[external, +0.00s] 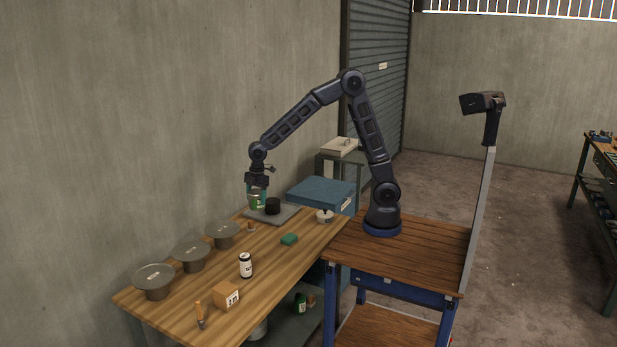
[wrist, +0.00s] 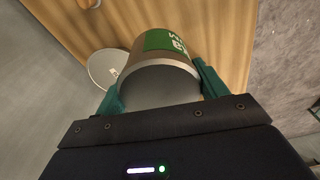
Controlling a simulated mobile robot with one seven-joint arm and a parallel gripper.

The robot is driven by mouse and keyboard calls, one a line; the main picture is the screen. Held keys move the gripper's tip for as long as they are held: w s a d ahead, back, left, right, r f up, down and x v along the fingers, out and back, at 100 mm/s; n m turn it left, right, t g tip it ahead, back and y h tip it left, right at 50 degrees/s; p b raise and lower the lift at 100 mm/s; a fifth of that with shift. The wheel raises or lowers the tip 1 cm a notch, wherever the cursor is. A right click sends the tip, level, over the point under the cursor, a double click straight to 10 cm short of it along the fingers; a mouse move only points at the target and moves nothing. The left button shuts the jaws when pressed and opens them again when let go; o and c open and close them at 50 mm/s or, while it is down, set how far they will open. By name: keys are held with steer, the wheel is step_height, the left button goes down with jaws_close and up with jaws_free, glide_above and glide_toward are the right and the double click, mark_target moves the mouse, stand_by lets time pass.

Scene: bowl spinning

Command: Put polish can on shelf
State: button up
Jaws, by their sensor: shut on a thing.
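My gripper (external: 257,189), with teal fingers, is shut on a green-labelled can (external: 255,202) above the far end of the wooden workbench. In the wrist view the can (wrist: 160,66) lies between the two fingers, with its grey rim toward the camera and its green label on the far side.
A dark grey plate with a black cylinder (external: 273,206) is just right of the held can. Three lidded grey pots (external: 191,256) line the wall side.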

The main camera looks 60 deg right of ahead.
steer(key=w+d+r+m, duration=0.3)
steer(key=w+d+m, duration=0.2)
steer(key=w+d, duration=1.8)
steer(key=w+d+r+m+t, duration=0.1)
steer(key=w+d+r+m, duration=0.1)
steer(key=d, duration=1.5)
steer(key=w+d+r+m, duration=0.1)
steer(key=w+d+m, duration=0.1)
steer(key=d, duration=1.5)
steer(key=s+d+r+m, duration=0.1)
steer(key=s+d+m, duration=0.15)
steer(key=d, duration=0.85)
steer(key=s+d+r+m+h, duration=0.1)
steer(key=s+d, duration=0.2)
steer(key=d, duration=0.7)
steer(key=s+d+r+m, duration=0.1)
steer(key=s+d, duration=0.2)
steer(key=d, duration=0.8)
steer(key=s+d+r+m, duration=0.2)
steer(key=s+d+m, duration=0.3)
steer(key=s+d, duration=2.15)
steer(key=shift+n+h, duration=0.25)
steer(key=shift+h, duration=0.05)
steer(key=f, duration=0.6)
steer(key=w+d+f, duration=0.1)
steer(key=f, duration=1.3)
steer(key=shift+w+d, duration=0.2)
steer(key=shift+w, duration=0.1)
